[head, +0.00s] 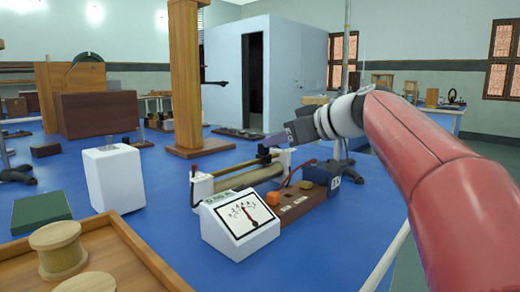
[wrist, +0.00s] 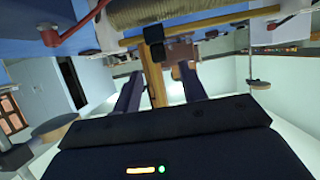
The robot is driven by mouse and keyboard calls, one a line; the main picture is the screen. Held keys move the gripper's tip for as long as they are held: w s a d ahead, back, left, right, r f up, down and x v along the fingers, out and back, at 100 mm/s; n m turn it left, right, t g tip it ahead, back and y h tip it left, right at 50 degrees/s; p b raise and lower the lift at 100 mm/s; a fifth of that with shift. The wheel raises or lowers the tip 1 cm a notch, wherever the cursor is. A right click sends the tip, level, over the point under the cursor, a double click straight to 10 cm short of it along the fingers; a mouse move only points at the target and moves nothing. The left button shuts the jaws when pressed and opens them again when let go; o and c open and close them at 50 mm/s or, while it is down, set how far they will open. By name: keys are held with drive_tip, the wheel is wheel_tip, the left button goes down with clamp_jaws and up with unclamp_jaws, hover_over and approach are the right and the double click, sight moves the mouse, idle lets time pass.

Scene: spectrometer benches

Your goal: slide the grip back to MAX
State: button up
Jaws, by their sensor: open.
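The rheostat is a pale wire-wound coil (head: 250,180) between white end blocks, with a brass rod (head: 225,167) above it. Its dark sliding grip (head: 264,153) sits on the rod towards the right end. My gripper (head: 272,148) is at the grip, partly hidden behind my own wrist. In the wrist view my gripper (wrist: 160,72) is open, with the black grip (wrist: 154,38) just ahead of and between the finger lines. I cannot tell if a finger touches it. The coil (wrist: 170,12) shows at the top. No MAX mark is readable.
A white needle meter (head: 240,222) stands in front of the coil. A brown board with orange parts (head: 290,205) and a dark blue box (head: 322,177) are to its right. A wooden post (head: 187,75) rises behind. A white block (head: 113,178) and wooden tray (head: 130,245) are left.

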sight(263, 154)
drive_tip(key=x, duration=0.6)
drive_tip(key=shift+c, duration=0.4)
clamp_jaws()
